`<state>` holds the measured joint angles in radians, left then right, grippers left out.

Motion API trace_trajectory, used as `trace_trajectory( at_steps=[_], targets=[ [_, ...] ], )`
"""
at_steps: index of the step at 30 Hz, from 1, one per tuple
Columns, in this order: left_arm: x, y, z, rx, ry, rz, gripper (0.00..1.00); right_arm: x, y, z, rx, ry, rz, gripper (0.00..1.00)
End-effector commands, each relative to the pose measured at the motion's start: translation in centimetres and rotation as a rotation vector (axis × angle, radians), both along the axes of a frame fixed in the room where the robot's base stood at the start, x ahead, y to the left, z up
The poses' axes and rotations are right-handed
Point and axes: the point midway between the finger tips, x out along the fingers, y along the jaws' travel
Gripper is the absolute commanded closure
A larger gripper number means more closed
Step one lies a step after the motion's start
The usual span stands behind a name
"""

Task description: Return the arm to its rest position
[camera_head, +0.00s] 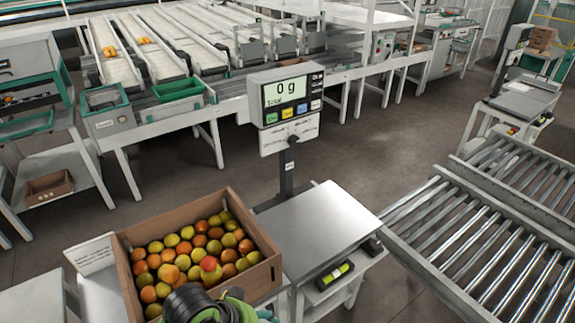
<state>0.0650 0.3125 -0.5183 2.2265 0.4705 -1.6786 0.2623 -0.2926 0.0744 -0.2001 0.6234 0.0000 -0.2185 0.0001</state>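A dark ribbed and green part of one of my arms (205,307) shows at the bottom edge, over the front of a brown crate (262,271). It seems to be my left arm, but the frame cuts off most of it. No fingertips can be made out, so I cannot tell whether that gripper is open, shut or holding anything. My other gripper is not in view. The crate is full of yellow, orange and red tomatoes (186,247). A redder tomato (208,264) shows just beyond the arm part.
A roller conveyor (470,235) lies to the right. A white card (92,254) stands left of the crate. A sorting line (170,65) runs behind, across open floor.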

Motion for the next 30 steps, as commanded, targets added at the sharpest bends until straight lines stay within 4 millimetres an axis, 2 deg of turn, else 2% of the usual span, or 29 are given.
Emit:
trace_trajectory(
  at_steps=[1,5,19,26,30],
  targets=[
    [-1.2,0.8,-0.8,-0.007,-0.002,0.045,0.35,-0.9,-0.4,0.0,-0.005,0.014,0.002,0.63],
    [-3.0,3.7,-2.0,0.026,-0.024,0.143,0.35,-1.9,-0.8,-0.1,-0.011,0.032,0.003,0.63],
    [-10.3,13.7,-4.4,0.255,-0.005,0.354,0.35,-0.5,-0.7,0.0,-0.009,0.006,0.003,0.63],
    [-9.0,13.4,-9.9,0.260,0.017,0.342,0.35,-0.4,-0.5,0.0,-0.007,0.006,0.002,0.63],
    [-8.8,13.3,-13.7,0.262,0.034,0.337,0.35,-0.5,-0.4,0.0,-0.005,0.006,0.002,0.63]
  ],
)
